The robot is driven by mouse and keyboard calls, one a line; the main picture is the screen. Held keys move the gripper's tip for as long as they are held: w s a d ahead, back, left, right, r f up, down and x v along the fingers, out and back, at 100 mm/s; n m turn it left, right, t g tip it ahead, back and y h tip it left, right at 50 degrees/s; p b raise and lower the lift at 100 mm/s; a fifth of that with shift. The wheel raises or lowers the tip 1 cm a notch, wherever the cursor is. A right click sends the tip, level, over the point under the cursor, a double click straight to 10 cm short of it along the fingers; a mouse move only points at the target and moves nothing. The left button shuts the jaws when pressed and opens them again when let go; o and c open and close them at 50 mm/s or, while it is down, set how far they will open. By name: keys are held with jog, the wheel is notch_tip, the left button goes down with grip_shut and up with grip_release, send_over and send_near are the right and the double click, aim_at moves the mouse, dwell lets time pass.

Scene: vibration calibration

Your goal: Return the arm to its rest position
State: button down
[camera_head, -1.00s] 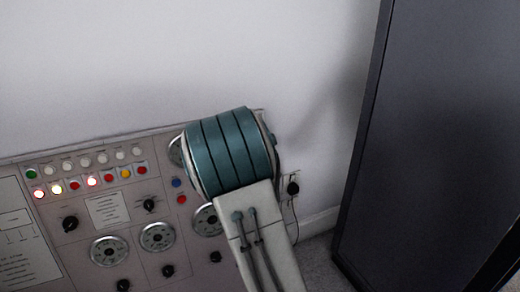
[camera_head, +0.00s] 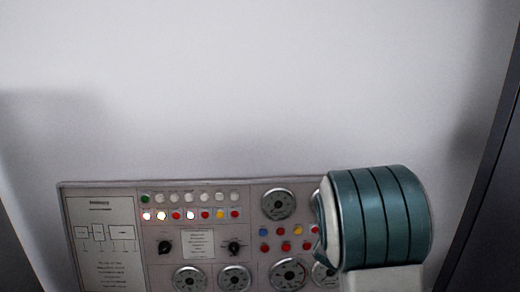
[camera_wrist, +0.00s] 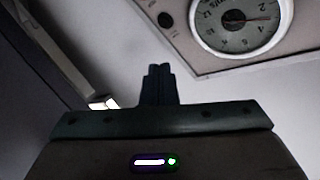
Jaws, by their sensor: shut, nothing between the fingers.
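My gripper (camera_wrist: 160,75) shows in the wrist view as two dark fingers side by side, shut and with nothing held. It points toward a pale wall and floor area, apart from the panel. The control panel (camera_head: 215,250) stands against the wall in the head view, with rows of lamps, knobs and round dials. My teal-and-white arm link (camera_head: 380,218) hides the panel's right end. In the wrist view, a dial (camera_wrist: 240,22) on the panel shows close up at the top right. My gripper is not visible in the head view.
A tall dark cabinet (camera_head: 490,215) stands at the right edge of the head view, a short way from my arm. The white wall (camera_head: 250,90) above the panel is bare. Another dark edge shows at the lower left.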

jog(key=s+a+r+n+g+y+p, duration=0.2)
jog(key=s+a+r+n+y+p, duration=0.3)
jog(key=r+p, duration=0.35)
jog(key=s+a+r+n+g+y+p, duration=0.2)
jog(key=s+a+r+y+p, duration=0.2)
jog(key=s+a+r+p, duration=0.4)
jog(key=s+r+n+g+p, duration=0.2)
jog(key=s+r, duration=0.4)
jog(key=s, duration=0.3)
jog(key=s+a+r+n+g+p, duration=0.1)
jog(key=s+r+n+g+p, duration=0.2)
jog(key=s+p, duration=0.4)
notch_tip(320, 180, up, 3)
jog(key=s+g, duration=0.1)
jog(key=s, duration=0.1)
jog(key=shift+s+a+f, duration=0.15)
jog(key=shift+s, duration=0.15)
